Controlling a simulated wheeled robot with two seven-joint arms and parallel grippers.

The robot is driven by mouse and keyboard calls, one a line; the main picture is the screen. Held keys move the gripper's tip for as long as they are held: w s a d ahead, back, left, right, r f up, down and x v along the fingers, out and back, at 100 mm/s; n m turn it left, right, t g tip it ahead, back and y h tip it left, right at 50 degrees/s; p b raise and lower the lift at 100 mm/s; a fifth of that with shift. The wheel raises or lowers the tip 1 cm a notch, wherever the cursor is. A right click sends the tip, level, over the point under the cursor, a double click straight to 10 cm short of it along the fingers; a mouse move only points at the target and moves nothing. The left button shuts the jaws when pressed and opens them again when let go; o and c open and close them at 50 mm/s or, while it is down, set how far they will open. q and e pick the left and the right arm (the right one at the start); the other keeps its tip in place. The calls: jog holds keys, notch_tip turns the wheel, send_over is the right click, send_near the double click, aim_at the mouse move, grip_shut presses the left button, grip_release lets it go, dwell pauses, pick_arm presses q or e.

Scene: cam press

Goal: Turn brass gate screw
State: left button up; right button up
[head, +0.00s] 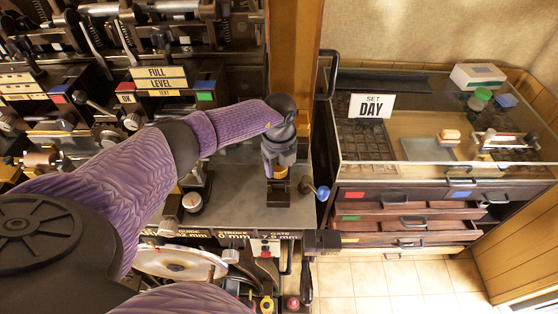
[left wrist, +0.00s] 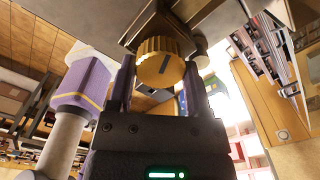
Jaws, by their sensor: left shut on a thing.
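A gate label (head: 280,236) is on the bench front below. My right gripper is not in view.
A blue ball-ended lever (head: 322,193) stands just right of the gripper. A round dial (head: 192,202) sits on the bench to the left. Tiled floor (head: 400,280) is clear.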

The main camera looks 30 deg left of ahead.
aim_at(279, 166)
pick_arm(q)
jog(key=shift+w+r+n, duration=0.1)
jog(key=shift+n, duration=0.4)
jog(key=o, duration=1.3)
notch_tip(279, 166, up, 10)
jog(key=shift+f+p, duration=0.1)
jog(key=shift+p, duration=0.35)
